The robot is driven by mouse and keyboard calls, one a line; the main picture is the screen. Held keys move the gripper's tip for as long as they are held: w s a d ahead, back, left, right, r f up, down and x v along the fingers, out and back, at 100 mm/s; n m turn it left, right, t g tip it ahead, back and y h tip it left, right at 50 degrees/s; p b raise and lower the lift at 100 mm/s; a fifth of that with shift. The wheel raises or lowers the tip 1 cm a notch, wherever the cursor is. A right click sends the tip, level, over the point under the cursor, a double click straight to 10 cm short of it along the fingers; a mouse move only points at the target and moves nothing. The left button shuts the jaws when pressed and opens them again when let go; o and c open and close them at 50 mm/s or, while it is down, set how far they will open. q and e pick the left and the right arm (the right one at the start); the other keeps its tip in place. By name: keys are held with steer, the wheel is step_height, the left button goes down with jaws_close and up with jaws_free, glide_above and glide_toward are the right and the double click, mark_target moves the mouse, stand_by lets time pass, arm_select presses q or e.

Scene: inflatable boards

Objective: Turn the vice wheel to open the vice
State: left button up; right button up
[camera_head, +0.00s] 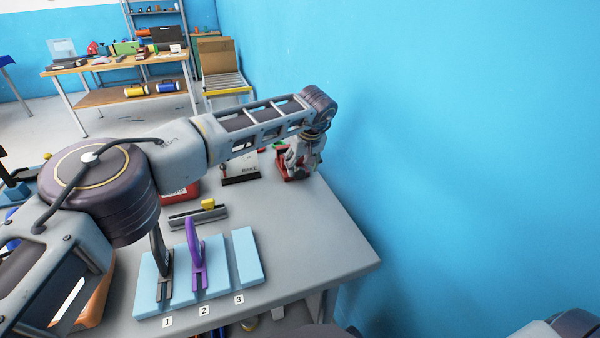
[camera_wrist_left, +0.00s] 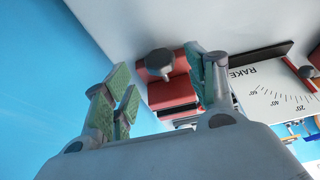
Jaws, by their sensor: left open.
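The red vice (camera_head: 284,174) stands at the far right of the grey table, close to the blue wall, partly hidden by my left gripper (camera_head: 304,156). In the left wrist view the red vice (camera_wrist_left: 172,92) has a dark knobbed wheel (camera_wrist_left: 159,62) facing the camera. My left gripper (camera_wrist_left: 160,85) is open there, with its green-padded fingers on either side of the wheel in the picture. I see a gap between the fingers and the wheel; contact is not visible. My right gripper is not in view.
A white panel (camera_wrist_left: 270,92) marked RAKE with an angle scale stands beside the vice. Light-blue boards (camera_head: 248,258) with black and purple tools lie at the table's front. A yellow-knobbed tool (camera_head: 208,205) lies mid-table. The right side of the table is clear.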

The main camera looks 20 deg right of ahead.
mark_target(300, 171)
arm_select(q)
steer(key=x, duration=0.3)
steer(key=shift+f, duration=0.1)
steer(key=shift+w+f, duration=0.25)
steer(key=shift+f, duration=0.3)
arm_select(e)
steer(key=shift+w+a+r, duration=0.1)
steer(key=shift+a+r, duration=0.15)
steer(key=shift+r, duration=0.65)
arm_select(q)
steer(key=c, duration=1)
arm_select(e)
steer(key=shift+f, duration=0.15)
